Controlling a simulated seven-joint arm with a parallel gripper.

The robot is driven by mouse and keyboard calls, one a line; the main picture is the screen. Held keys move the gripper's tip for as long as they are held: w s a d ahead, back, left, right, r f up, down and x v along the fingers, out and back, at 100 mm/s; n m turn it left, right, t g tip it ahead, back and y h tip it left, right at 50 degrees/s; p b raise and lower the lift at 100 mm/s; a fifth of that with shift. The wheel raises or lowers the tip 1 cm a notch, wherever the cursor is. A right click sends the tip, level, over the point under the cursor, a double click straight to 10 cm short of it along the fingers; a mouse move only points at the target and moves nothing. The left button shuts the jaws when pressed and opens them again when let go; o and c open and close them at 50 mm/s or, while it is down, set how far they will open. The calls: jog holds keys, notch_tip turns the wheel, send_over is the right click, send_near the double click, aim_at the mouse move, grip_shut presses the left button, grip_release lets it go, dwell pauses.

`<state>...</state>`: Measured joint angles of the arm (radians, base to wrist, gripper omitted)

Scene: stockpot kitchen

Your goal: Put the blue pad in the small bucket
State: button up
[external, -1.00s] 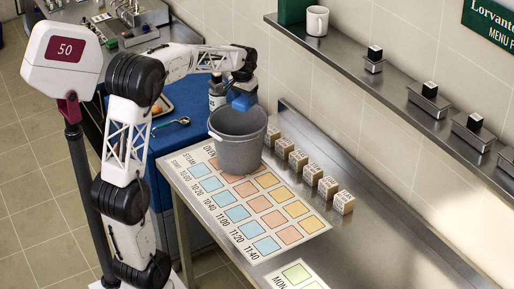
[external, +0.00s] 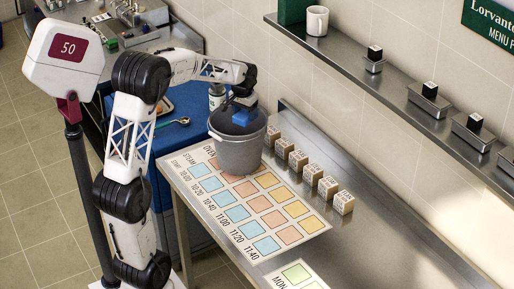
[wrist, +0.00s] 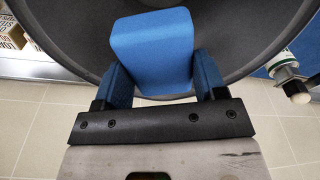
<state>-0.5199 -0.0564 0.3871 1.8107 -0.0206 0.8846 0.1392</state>
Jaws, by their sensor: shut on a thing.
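The blue pad (external: 243,117) is a small blue block held in my gripper (external: 242,103) at the mouth of the small bucket. In the wrist view the blue pad (wrist: 152,48) sits between the two fingers of my gripper (wrist: 160,80), which is shut on it. The pad is over the bucket's opening, about at rim height. In the wrist view the bucket's dark inside (wrist: 230,35) lies behind the pad.
A row of small wooden blocks (external: 298,160) stands to the right of the bucket. A bottle (external: 216,98) stands just behind the bucket. The chart (external: 255,208) is otherwise bare. A wall shelf (external: 395,85) holds a mug (external: 317,20) and small trays.

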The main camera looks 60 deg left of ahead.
notch_tip(320, 180, down, 9)
dwell(0.3)
jog(key=shift+f, duration=0.15)
jog(key=shift+f, duration=1.8)
jog(key=shift+f, duration=0.6)
jog(key=o, duration=1)
jog(key=shift+r, duration=0.15)
jog(key=r, duration=0.4)
jog(key=s+r, duration=0.1)
jog(key=r, duration=0.7)
jog(key=shift+s+d+r, duration=0.15)
jog(key=shift+d+r, duration=0.1)
jog(key=shift+r, duration=0.15)
